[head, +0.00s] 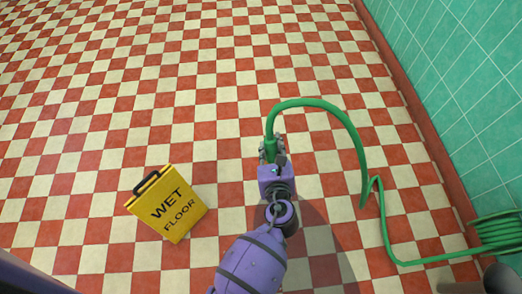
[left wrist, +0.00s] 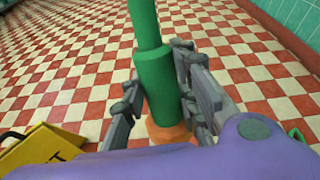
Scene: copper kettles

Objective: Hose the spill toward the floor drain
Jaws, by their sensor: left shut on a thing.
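A green hose (head: 345,117) arches up and to the right from my left gripper (head: 271,150), then drops to the floor and runs to a coiled reel. My left gripper is shut on the hose's thick green end piece. In the left wrist view the fingers (left wrist: 160,98) close on both sides of this hose end (left wrist: 157,82). An orange-brown part (left wrist: 168,132) shows at its lower end, partly hidden by the gripper. I see no clear spill and no floor drain in either view. My right gripper is not in view.
A yellow wet-floor sign (head: 167,205) lies or leans left of my left arm; its edge shows in the left wrist view (left wrist: 40,152). The hose reel (head: 497,232) is at the right edge by the green tiled wall (head: 465,70). The checkered floor ahead is clear.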

